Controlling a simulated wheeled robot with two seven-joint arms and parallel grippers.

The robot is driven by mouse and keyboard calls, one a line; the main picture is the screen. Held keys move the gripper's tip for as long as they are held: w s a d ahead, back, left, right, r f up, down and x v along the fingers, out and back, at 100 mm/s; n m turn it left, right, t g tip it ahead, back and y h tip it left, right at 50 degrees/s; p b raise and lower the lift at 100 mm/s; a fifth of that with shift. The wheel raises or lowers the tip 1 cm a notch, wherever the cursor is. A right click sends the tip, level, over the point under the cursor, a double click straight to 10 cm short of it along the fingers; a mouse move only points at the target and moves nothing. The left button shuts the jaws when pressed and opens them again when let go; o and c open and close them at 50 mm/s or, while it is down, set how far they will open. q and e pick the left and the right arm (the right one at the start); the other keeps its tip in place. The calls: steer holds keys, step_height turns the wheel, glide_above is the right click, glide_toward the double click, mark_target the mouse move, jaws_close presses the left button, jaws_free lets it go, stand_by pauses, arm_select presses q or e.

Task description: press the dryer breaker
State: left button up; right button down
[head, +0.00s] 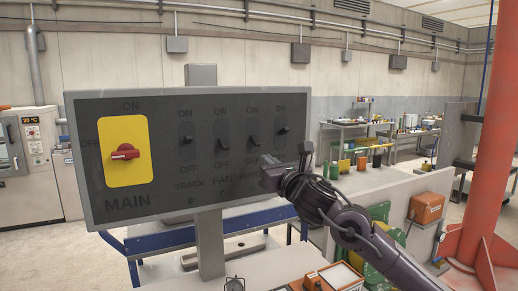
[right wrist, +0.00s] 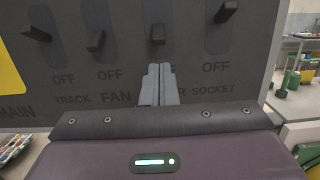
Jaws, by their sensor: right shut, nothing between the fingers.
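A grey breaker panel (head: 75,150) stands on a post in the head view. It has four switches with ON above and OFF below. The third from the left is the dryer breaker (head: 253,140); its lever also shows in the right wrist view (right wrist: 157,33). My right gripper (head: 264,161) is shut and empty, in front of the panel and just below that lever in the picture. Its fingertips (right wrist: 162,68) show together in the wrist view; I cannot tell whether they touch anything. My left gripper is not in view.
A red MAIN knob (head: 124,152) on yellow is at the panel's left. The TRACK (head: 186,139) and FAN (head: 223,144) levers stand left of the dryer's. The SOCKET lever (head: 283,130) is close on the right and sits higher. A red column (head: 480,130) stands at right.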

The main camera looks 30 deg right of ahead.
mark_target(256, 141)
steer(key=w, duration=0.2)
steer(key=w+r+p, duration=0.1)
steer(key=w, duration=0.1)
steer(key=shift+w+p, duration=0.3)
steer(key=shift+w, duration=0.7)
